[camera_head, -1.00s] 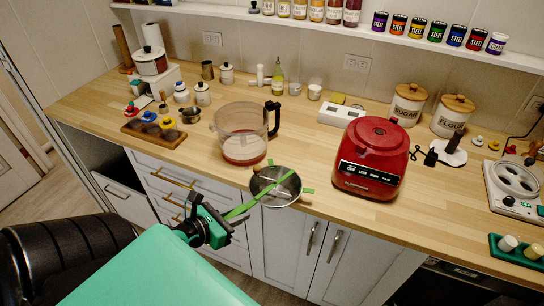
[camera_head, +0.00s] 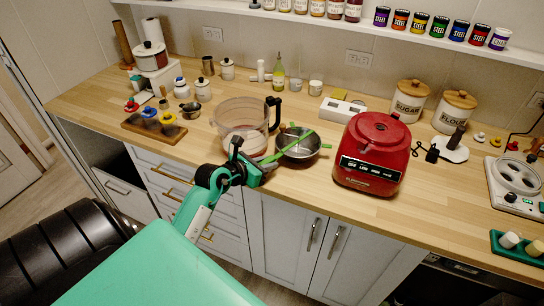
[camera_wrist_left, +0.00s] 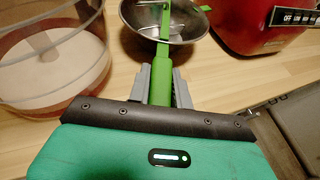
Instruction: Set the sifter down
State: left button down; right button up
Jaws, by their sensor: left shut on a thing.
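The sifter (camera_head: 300,146) is a round metal bowl with a green handle and green tabs on its rim. My left gripper (camera_head: 258,167) is shut on its handle. In the left wrist view the grey fingers (camera_wrist_left: 160,88) close on both sides of the green handle (camera_wrist_left: 162,60), and the sifter bowl (camera_wrist_left: 185,25) is ahead of them. The sifter is over the wooden counter near its front edge, between the clear bowl and the red appliance. I cannot tell whether its underside touches the counter. My right gripper is not in view.
The clear bowl (camera_head: 241,120) with a dark handle stands close on the left. The red appliance (camera_head: 372,155) stands close on the right. A white scale (camera_head: 342,108) and small cups are behind. The wooden counter (camera_head: 290,188) is bare in front.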

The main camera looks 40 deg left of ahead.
aim_at(272, 155)
pick_arm(q)
jog(key=w, duration=0.2)
jog(key=w+a+b, duration=0.1)
jog(key=w, duration=0.1)
jog(key=shift+w, duration=0.15)
jog(key=shift+f, duration=0.1)
jog(key=shift+s, duration=0.2)
jog(key=c, duration=1.3)
grip_release()
jog(key=shift+o, duration=0.2)
